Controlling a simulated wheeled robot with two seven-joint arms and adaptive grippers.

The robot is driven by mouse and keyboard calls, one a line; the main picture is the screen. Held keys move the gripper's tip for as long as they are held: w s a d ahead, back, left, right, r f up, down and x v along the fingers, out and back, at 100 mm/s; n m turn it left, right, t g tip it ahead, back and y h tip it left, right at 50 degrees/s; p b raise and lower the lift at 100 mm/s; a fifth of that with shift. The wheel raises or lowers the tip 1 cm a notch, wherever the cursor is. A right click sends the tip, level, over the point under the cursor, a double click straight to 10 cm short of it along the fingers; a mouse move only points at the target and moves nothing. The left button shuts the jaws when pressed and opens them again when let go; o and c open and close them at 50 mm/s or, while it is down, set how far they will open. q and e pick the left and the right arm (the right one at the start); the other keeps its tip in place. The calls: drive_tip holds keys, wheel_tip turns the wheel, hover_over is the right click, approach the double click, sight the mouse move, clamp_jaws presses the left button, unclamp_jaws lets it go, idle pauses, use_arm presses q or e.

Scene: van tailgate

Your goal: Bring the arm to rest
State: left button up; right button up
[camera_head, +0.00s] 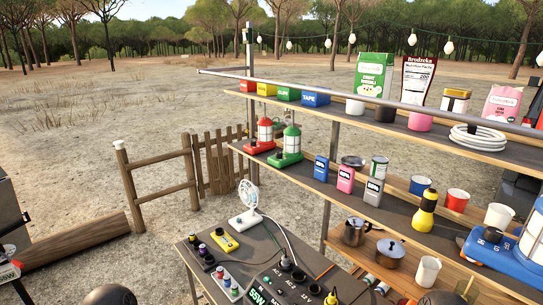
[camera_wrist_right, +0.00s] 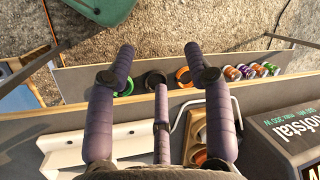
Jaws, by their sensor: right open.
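My right gripper (camera_wrist_right: 158,55) shows in the right wrist view, its purple-grey fingers spread apart with nothing between them. It hangs over a white rail-like part (camera_wrist_right: 75,150) and a narrow grey ledge. How far it is above them I cannot tell. In the head view no gripper can be made out. My left gripper is out of view.
A tiered shelf with a green lantern (camera_head: 287,147) and a steel pot (camera_head: 390,253) fills the right. A small fan (camera_head: 247,208) stands on the low table. The wrist view shows several cans (camera_wrist_right: 248,71), a green ring (camera_wrist_right: 126,88) and a dark-grey labelled box (camera_wrist_right: 285,130).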

drive_tip(key=d+b+x, duration=0.1)
drive_tip(key=b+x, duration=0.8)
drive_tip(key=b, duration=0.1)
drive_tip(key=shift+w+d+f+n, duration=0.2)
drive_tip(key=shift+d+f+n, duration=0.05)
drive_tip(key=shift+n, duration=0.15)
idle(0.4)
